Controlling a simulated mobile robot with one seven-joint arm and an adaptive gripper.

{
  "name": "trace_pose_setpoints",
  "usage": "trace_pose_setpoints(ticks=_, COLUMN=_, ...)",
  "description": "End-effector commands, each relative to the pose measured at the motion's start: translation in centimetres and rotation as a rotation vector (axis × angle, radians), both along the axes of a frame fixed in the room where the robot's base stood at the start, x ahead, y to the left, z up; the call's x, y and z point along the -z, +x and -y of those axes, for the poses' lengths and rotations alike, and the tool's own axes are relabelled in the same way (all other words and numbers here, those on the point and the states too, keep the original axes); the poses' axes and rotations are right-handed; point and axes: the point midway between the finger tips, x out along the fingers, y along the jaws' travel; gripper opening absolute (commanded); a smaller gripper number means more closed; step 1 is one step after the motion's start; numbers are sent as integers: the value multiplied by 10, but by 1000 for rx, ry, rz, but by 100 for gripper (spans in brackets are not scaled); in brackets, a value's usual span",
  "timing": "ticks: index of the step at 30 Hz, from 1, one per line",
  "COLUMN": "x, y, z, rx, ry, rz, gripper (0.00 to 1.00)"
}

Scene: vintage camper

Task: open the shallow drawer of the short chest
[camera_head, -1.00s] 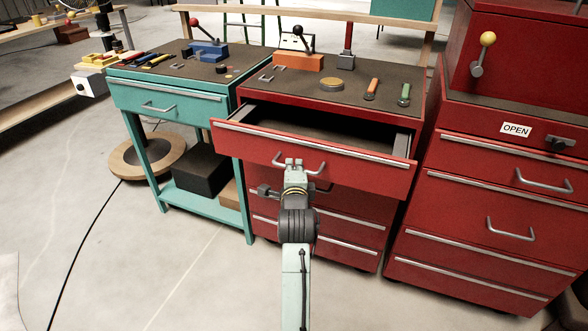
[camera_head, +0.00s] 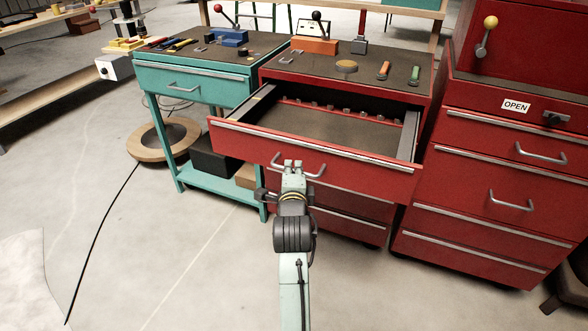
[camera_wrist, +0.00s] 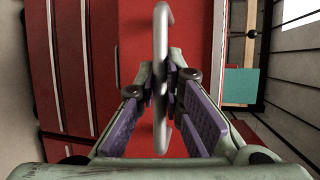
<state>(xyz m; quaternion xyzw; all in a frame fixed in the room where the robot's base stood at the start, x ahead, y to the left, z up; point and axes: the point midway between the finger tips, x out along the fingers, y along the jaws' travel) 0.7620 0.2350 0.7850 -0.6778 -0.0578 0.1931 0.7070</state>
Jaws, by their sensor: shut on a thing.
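The short red chest (camera_head: 345,205) stands in the middle, between a teal workbench and a taller red cabinet. Its shallow top drawer (camera_head: 340,149) is pulled well out, and its dark inside shows, with a row of small items along the back. My gripper (camera_head: 291,166) is at the middle of the drawer front, shut on the drawer's silver handle (camera_head: 314,170). In the wrist view my gripper (camera_wrist: 172,88) has its purple-padded fingers on both sides of the handle bar (camera_wrist: 161,30). The lower drawers of the chest are shut.
The teal workbench (camera_head: 225,97) with tools stands close on the left. The tall red cabinet (camera_head: 490,190) with an OPEN sign stands close on the right. A cable (camera_head: 100,240) lies on the floor at left. The floor in front is clear.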

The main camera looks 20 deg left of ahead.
Motion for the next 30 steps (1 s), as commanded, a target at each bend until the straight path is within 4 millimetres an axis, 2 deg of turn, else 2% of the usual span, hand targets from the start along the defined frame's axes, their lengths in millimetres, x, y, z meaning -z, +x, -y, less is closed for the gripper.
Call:
trace_pose_setpoints(ticks=10, x=2, y=-1, z=0, rx=-1, ry=-4, rz=-4, gripper=0)
trace_pose_setpoints(ticks=11, x=2, y=-1, z=0, rx=-1, ry=-4, rz=-4, gripper=9)
trace_pose_setpoints(ticks=20, x=1, y=-1, z=0, rx=0, ry=-2, rz=-2, gripper=29)
trace_pose_setpoints(ticks=30, x=0, y=-3, z=1, rx=0, ry=0, rz=-1, gripper=30)
